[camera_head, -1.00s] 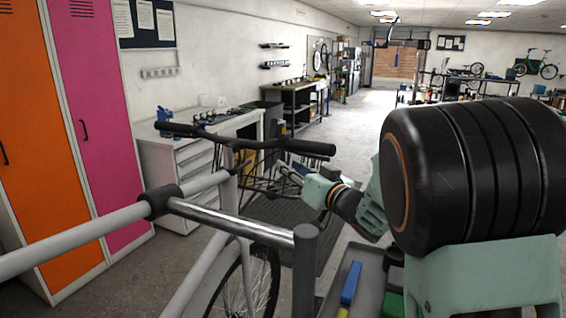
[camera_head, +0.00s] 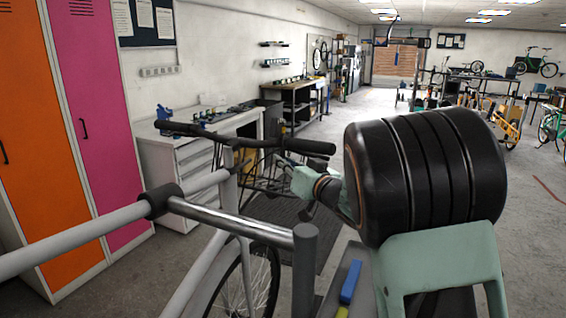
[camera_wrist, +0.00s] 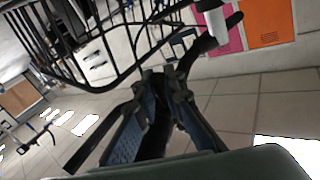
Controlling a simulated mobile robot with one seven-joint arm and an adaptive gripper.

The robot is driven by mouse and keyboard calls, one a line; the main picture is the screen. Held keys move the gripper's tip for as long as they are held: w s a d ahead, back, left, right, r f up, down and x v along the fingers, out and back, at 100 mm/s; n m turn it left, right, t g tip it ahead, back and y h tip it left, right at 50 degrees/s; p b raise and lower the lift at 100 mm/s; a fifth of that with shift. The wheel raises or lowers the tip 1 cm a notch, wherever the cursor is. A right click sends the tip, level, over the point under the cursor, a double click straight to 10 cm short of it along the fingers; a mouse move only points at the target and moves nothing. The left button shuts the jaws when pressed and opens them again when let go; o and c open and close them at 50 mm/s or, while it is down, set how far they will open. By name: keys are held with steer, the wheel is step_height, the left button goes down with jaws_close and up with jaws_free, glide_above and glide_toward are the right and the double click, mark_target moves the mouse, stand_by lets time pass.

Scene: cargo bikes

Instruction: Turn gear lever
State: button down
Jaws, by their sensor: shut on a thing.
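The bicycle's handlebar (camera_head: 235,139) with black grips stands left of centre in the head view, above a front wheel. My gripper (camera_head: 281,166) is beside the handlebar's right side, just below the right grip (camera_head: 309,146). In the wrist view my gripper (camera_wrist: 166,78) has its two dark fingers reaching up, with tips close together on a small dark part, apparently the gear lever (camera_wrist: 167,72). The lever is mostly hidden between the tips, so its angle cannot be told.
The front basket (camera_wrist: 105,45) of black wire is close to my gripper. A silver and grey frame tube (camera_head: 240,222) crosses the foreground. A workbench (camera_head: 185,150) and orange and pink lockers (camera_head: 90,110) stand at left.

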steer(key=shift+f, duration=0.1)
steer(key=b, duration=0.1)
steer(key=n+b, duration=0.1)
steer(key=b, duration=0.1)
steer(key=shift+w+d+f, duration=0.1)
steer(key=shift+w+f, duration=0.15)
steer(key=shift+f, duration=0.05)
steer(key=w+n+t+y+b, duration=0.1)
steer(key=b, duration=0.3)
steer(key=shift+d+r+n+b, duration=0.1)
steer(key=shift+d+n+b, duration=0.05)
steer(key=shift+n+b, duration=0.2)
steer(key=shift+r, duration=0.1)
steer(key=c, duration=2)
jaws_free()
steer(key=shift+s, duration=0.1)
